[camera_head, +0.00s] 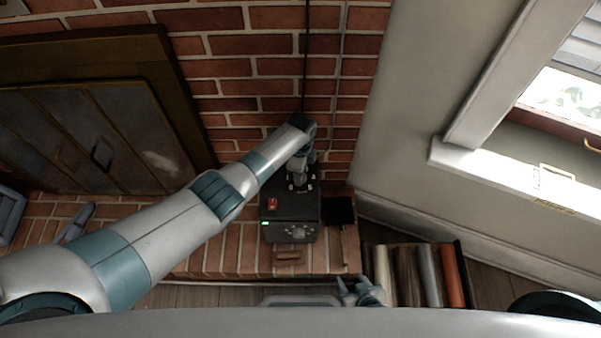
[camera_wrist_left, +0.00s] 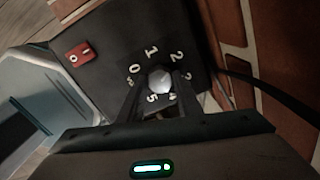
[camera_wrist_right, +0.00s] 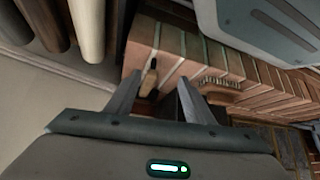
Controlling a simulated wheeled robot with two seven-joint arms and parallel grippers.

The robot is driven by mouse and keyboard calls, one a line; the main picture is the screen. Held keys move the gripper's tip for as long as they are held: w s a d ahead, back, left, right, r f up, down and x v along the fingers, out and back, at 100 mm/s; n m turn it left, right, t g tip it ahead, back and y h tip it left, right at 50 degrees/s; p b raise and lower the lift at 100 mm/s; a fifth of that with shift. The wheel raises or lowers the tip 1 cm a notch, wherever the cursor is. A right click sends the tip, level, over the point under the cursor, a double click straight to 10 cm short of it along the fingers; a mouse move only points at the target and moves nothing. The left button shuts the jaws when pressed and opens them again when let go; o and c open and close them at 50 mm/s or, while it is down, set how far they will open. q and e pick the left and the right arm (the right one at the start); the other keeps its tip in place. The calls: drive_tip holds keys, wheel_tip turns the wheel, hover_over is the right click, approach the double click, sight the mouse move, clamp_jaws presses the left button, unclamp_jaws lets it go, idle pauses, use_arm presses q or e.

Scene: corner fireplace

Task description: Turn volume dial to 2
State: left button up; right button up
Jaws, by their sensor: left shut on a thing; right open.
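The black box (camera_head: 291,222) stands on the brick hearth against the brick wall. I cannot tell which number the dial points to. A red switch (camera_wrist_left: 78,53) sits on the same top face and also shows in the head view (camera_head: 272,204). My right gripper (camera_head: 360,288) is open and empty, low in front of the hearth.
A small brown brush (camera_head: 289,257) and a dark square object (camera_head: 340,210) lie near the box. A black cable (camera_head: 306,60) runs down the brick wall. The fireplace doors (camera_head: 90,135) are at left.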

use_arm(q)
drive_tip(key=o, duration=1)
drive_tip(key=shift+o, duration=0.2)
use_arm(e)
drive_tip(key=shift+s+a+f, duration=0.1)
drive_tip(key=shift+s+f, duration=0.05)
drive_tip(key=shift+s, duration=0.35)
drive_tip(key=shift+s+f, duration=0.15)
drive_tip(key=shift+s, duration=0.35)
drive_tip(key=shift+w, duration=0.1)
